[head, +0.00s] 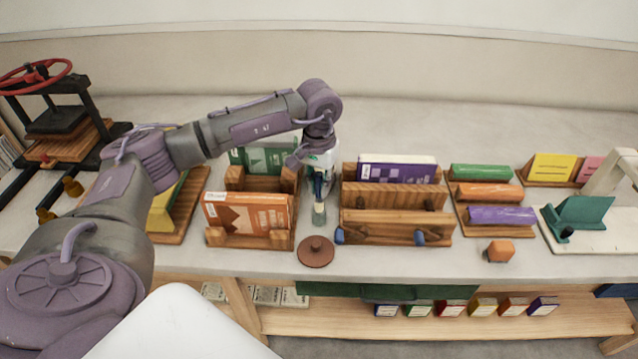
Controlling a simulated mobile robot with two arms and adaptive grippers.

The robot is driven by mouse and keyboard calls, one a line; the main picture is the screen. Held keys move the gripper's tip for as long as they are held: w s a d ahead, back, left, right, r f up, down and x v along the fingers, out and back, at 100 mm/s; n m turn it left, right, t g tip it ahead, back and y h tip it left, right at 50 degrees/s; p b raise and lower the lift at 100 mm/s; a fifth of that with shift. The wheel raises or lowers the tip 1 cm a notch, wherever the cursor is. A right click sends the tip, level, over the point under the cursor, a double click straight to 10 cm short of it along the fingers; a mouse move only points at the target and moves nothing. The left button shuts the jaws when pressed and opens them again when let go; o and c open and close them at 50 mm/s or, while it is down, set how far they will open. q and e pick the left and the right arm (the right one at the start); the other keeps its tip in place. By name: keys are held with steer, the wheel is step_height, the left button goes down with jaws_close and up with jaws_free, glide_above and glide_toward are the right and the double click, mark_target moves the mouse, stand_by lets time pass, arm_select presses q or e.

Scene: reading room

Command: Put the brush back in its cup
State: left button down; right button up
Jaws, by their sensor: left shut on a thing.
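My left gripper (319,178) reaches in from the left and points down over the gap between two wooden racks. It is shut on a slim upright thing, seemingly the brush (319,213), whose pale grey-green lower end shows below the fingers. The fingers hide its upper part. A round brown piece (316,252) with a small dark centre sits on the table just in front of that lower end. I cannot tell whether it is the cup. The right gripper is out of view.
The left rack (217,238) holds an orange book and a green one. The right rack (380,230) holds a purple book. Both stand close beside the gripper. An orange block (500,250) lies front right. A red-wheeled press (60,115) stands far left. The back table strip is clear.

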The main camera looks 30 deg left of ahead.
mark_target(319, 200)
arm_select(q)
steer(key=shift+f+b, duration=0.7)
steer(key=shift+f, duration=0.3)
stand_by(0.3)
steer(key=shift+f+b, duration=0.95)
steer(key=shift+b, duration=0.2)
stand_by(1.1)
steer(key=c, duration=1)
jaws_free()
steer(key=shift+r, duration=0.15)
steer(key=shift+r+p, duration=2.65)
steer(key=shift+r, duration=1.75)
steer(key=shift+f, duration=0.1)
